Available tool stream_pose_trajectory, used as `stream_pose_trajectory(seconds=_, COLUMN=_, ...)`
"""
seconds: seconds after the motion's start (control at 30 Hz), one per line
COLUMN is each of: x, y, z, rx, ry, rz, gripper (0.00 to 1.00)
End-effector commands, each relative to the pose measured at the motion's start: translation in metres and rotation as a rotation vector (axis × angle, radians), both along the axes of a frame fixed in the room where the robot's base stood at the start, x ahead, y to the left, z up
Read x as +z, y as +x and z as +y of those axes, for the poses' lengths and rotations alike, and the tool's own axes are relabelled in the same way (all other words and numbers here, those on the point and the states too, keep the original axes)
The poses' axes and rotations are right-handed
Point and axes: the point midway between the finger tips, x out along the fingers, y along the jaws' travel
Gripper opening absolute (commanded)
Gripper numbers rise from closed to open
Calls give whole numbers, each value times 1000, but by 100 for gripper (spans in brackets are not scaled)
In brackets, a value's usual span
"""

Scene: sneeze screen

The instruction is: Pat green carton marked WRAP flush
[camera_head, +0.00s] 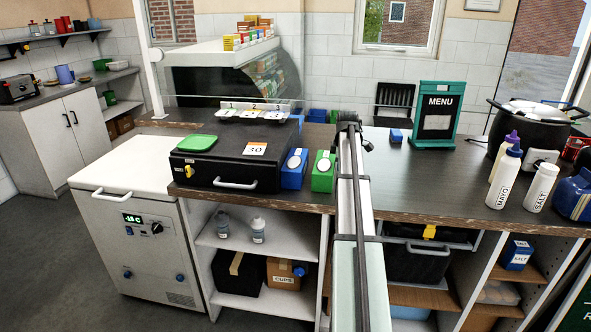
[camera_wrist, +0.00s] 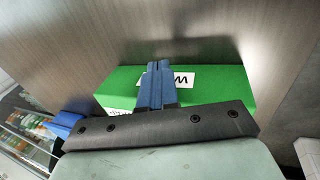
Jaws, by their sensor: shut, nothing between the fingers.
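A green carton (camera_wrist: 215,90) fills the middle of the wrist view. Its white label is upside down and partly covered by my fingers, so only part of the lettering shows. My gripper (camera_wrist: 158,66) has its blue fingers together, empty, in front of the carton. I cannot tell whether they touch it. In the head view, a green carton (camera_head: 323,172) with a white round mark stands on the counter beside a blue carton (camera_head: 293,169). I cannot tell for sure that it is the same green carton. My arm rises just right of it, and the fingertips are not distinct there.
A black case (camera_head: 215,168) with a green lid on top lies left of the cartons. A glass-fronted display (camera_head: 275,75) stands behind. A menu stand (camera_head: 437,120), bottles (camera_head: 505,175) and a black pot (camera_head: 535,125) are on the right. The counter (camera_head: 425,180) right of my arm is mostly clear.

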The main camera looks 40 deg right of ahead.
Motion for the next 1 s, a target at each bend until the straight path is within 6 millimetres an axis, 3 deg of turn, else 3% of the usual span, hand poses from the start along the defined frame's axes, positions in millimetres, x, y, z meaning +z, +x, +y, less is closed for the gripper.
stream_pose_trajectory(seconds=1.0, x=0, y=17, z=17, rx=1, ry=0, rz=0, gripper=0)
